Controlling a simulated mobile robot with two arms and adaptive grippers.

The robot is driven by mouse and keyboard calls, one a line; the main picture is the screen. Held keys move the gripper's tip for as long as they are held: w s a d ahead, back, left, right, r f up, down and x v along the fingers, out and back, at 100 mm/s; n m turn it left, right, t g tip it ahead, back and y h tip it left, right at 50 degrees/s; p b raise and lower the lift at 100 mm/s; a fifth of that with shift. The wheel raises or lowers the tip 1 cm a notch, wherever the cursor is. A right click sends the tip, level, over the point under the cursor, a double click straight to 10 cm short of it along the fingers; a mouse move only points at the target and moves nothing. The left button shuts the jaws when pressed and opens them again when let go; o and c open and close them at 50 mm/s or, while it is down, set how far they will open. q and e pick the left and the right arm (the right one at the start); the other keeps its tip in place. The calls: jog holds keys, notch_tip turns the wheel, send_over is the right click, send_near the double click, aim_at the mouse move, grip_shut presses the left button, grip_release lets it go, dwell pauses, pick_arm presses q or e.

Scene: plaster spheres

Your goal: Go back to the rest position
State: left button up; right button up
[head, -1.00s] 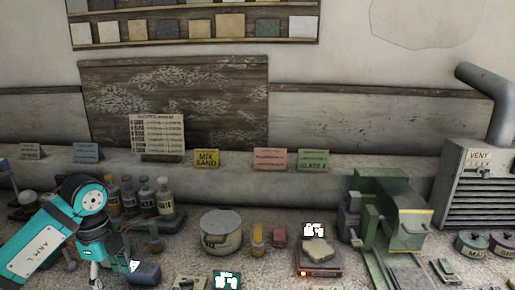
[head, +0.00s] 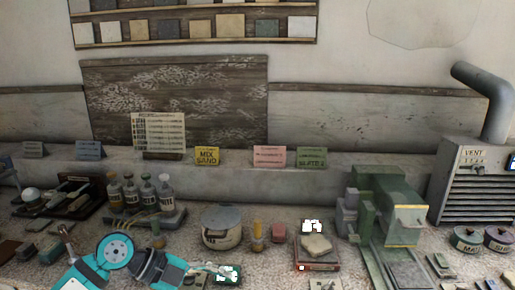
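My teal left arm (head: 115,250) crosses the lower left of the head view, low over the worktop. Its far end stretches right toward a small green and white piece (head: 228,273). The fingers are too small and mixed with the clutter to tell open from shut, and I cannot make out anything held. My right arm and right gripper are not in the view. A small white ball (head: 31,194) sits at the left by a dark tray.
Bottles (head: 148,193) stand in a rack behind the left arm. A lidded pot (head: 221,227), a reddish slab stack (head: 317,252) and a green machine (head: 385,215) stand further right. A grey vent box (head: 475,185) is at the far right. Small blocks crowd the front.

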pick_arm(q)
jog(key=s+d+r+t+h, duration=0.2)
jog(key=d+r+h, duration=0.4)
jog(key=d, duration=0.1)
jog(key=w+a+r+n+t+h, duration=0.15)
jog(key=a+r+n+t, duration=0.25)
jog(key=r+n+t, duration=0.6)
jog(key=a+f+n+t+y, duration=0.4)
jog(key=a+f+n+y, duration=0.9)
jog(key=f+y, duration=0.45)
jog(key=s+a+f+n+g+y, duration=0.1)
jog(key=s+a+f+n+g, duration=0.15)
jog(key=s+f+g, duration=0.65)
jog(key=s+d+f+m+g+h, duration=0.1)
jog(key=s+f+g, duration=0.1)
jog(key=s+f, duration=0.45)
jog(key=s+d+f+m+g, duration=0.1)
jog(key=s+f+g, duration=0.2)
jog(key=s, duration=0.6)
notch_tip(320, 180, down, 25)
jog(key=g, duration=0.1)
jog(key=s+a+f+g, duration=0.1)
jog(key=s+a+f, duration=0.2)
jog(key=s+f, duration=1.4)
jog(key=shift+s+a+f+m, duration=0.2)
jog(key=shift+s+m, duration=0.15)
jog(key=shift+s, duration=0.2)
